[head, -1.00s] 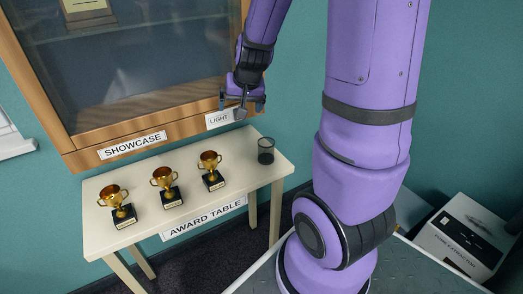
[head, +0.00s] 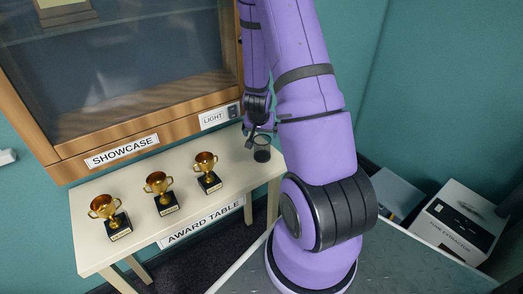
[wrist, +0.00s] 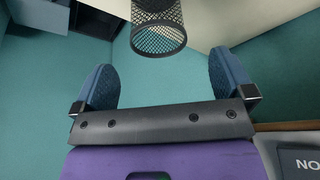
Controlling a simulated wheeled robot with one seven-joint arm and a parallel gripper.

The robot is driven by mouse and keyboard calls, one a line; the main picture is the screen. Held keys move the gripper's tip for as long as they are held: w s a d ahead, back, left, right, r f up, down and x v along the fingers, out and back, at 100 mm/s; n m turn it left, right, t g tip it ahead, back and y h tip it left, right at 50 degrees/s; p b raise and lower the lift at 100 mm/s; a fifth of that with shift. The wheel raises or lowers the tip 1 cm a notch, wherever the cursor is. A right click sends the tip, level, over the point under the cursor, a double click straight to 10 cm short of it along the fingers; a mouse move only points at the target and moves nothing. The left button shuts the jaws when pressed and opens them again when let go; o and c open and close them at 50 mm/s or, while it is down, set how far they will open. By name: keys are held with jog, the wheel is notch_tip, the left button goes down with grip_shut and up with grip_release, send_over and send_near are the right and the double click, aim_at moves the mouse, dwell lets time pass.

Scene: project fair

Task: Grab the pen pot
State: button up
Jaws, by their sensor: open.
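The pen pot (head: 262,154) is a dark mesh cup standing upright on the right end of the award table (head: 92,262). In the wrist view the mesh pot (wrist: 158,38) is at the top centre, ahead of the gap between the fingers, with its open rim toward me. My gripper (head: 256,132) is just above and left of the pot in the head view. Its two blue-grey fingers show wide apart in the wrist view (wrist: 160,85), with nothing between them. The arm partly hides the wall beside the pot.
Several gold trophies, such as the nearest-right one (head: 207,172), stand left of the pot on the table. The wooden showcase (head: 105,125) with its light switch (head: 233,111) is behind. A white box (head: 458,222) stands at the right.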

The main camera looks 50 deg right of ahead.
aim_at(263, 142)
jog(key=shift+d+x, duration=0.2)
jog(key=shift+x, duration=3.95)
jog(key=shift+r, duration=0.1)
jog(key=c, duration=1.1)
